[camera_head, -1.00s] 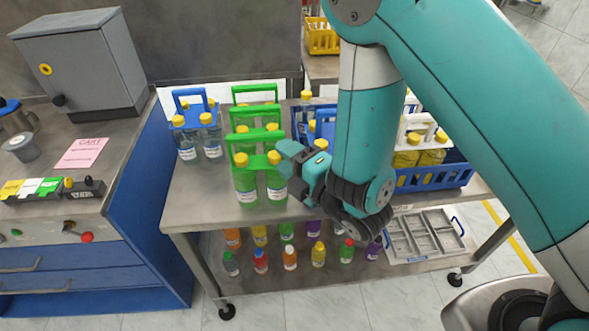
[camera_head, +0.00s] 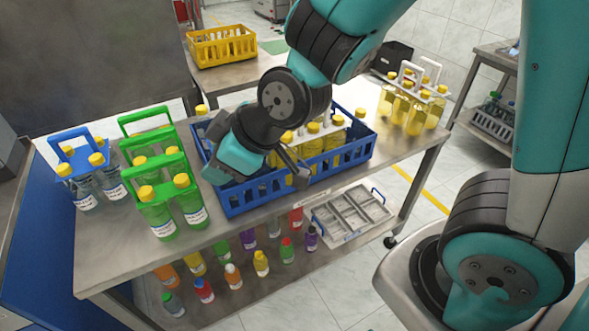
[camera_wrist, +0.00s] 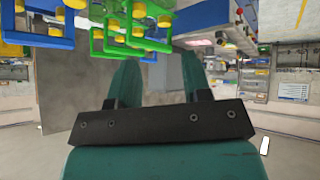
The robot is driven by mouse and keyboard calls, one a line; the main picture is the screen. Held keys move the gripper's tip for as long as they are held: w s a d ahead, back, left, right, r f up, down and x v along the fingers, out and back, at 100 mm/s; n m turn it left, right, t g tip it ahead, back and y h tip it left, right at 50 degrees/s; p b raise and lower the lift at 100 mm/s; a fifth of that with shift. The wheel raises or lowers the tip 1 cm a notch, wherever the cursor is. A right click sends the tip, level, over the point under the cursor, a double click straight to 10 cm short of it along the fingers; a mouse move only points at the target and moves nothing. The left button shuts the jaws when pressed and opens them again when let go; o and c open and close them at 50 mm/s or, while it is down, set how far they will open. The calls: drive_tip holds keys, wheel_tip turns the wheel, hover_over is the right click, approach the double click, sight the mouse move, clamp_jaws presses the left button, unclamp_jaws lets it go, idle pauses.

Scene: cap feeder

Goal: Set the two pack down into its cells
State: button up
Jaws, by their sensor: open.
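The two-bottle packs stand upright on the metal table (camera_head: 107,262).
White-handled yellow-bottle packs (camera_head: 410,108) stand right of the crate. The shelf below holds several small coloured bottles and a grey compartment tray (camera_head: 352,213). A yellow crate (camera_head: 222,46) is on a table behind. Bare tabletop lies in front of the green packs.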

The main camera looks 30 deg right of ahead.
drive_tip(key=s+d+r+m+g, duration=0.2)
drive_tip(key=s+r+g, duration=0.1)
drive_tip(key=s, duration=0.4)
drive_tip(key=s+d+r+m+g+h, duration=0.1)
drive_tip(key=s+d+r+m+g, duration=0.1)
drive_tip(key=s, duration=0.5)
wheel_tip(320, 180, up, 2)
drive_tip(key=shift+s+d+g+h, duration=0.3)
drive_tip(key=shift+s+d+g, duration=0.05)
drive_tip(key=shift+g, duration=0.25)
drive_tip(key=shift+a, duration=0.15)
